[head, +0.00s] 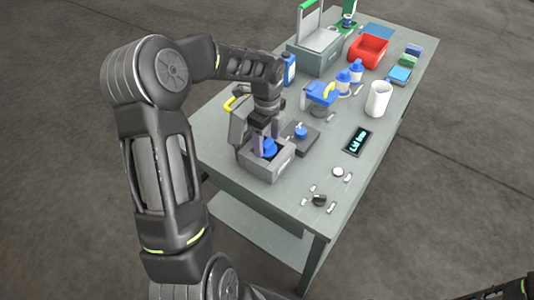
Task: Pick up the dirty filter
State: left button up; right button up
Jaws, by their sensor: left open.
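My left gripper (266,142) points down over an open grey box (266,166) at the near left of the table. Its fingers are open, one on either side of a blue-topped part (269,149) inside the box. I cannot tell whether they touch it. The lower portion of that part is hidden by the box wall. A second blue-topped part (301,132) sits on a dark flat base just right of the box. No visible mark tells which part is the dirty filter. My right gripper is out of view.
On the grey table (308,188), a white cup (378,99), a dark display (357,142), a blue-lidded container (322,97) and blue-capped bottles (356,72) stand right and behind. A red bin (368,51) is farther back. Small loose parts lie near the front edge.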

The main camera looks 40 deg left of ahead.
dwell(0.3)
pick_arm(q)
grip_shut()
dwell(0.6)
